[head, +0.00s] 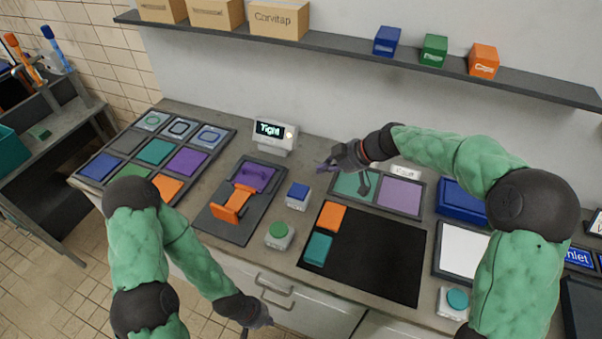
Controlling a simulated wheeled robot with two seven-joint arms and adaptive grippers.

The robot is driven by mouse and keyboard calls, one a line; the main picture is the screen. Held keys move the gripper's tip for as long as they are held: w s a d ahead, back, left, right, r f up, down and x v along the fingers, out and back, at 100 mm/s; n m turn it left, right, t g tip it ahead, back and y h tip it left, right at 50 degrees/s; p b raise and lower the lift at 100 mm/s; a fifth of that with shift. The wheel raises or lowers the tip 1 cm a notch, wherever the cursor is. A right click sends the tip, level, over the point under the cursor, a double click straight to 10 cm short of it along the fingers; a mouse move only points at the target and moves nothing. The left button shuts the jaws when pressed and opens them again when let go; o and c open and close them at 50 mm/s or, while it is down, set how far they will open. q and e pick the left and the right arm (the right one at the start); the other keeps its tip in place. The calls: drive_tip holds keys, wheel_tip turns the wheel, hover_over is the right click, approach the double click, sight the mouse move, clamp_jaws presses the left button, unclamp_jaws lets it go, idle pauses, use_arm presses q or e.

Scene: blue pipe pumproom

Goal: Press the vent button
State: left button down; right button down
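Three push buttons on white bases stand on the counter: a square blue one (298,192), a round green one (279,231) and a round teal one (457,299). I can read no label saying vent on any of them. My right gripper (328,166) hangs over the back of the counter, right of the display and behind the blue button, apart from all three buttons. Its finger opening is unclear.
A white display (274,136) reads "Tight". An orange and purple fixture (240,200) sits on a dark board left of the buttons. A black mat (375,260) with an orange and a teal block lies right.

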drive_tip(key=shift+s, duration=0.1)
drive_tip(key=b, duration=0.1)
hover_over(292, 190)
drive_tip(key=s+d, duration=0.1)
drive_tip(key=d, duration=0.2)
wheel_tip(292, 190, down, 7)
drive_tip(key=shift+s, duration=0.1)
wheel_tip(292, 190, down, 3)
drive_tip(key=shift+f+b, duration=0.1)
drive_tip(key=shift+b, duration=0.35)
drive_tip(key=shift+f, duration=0.4)
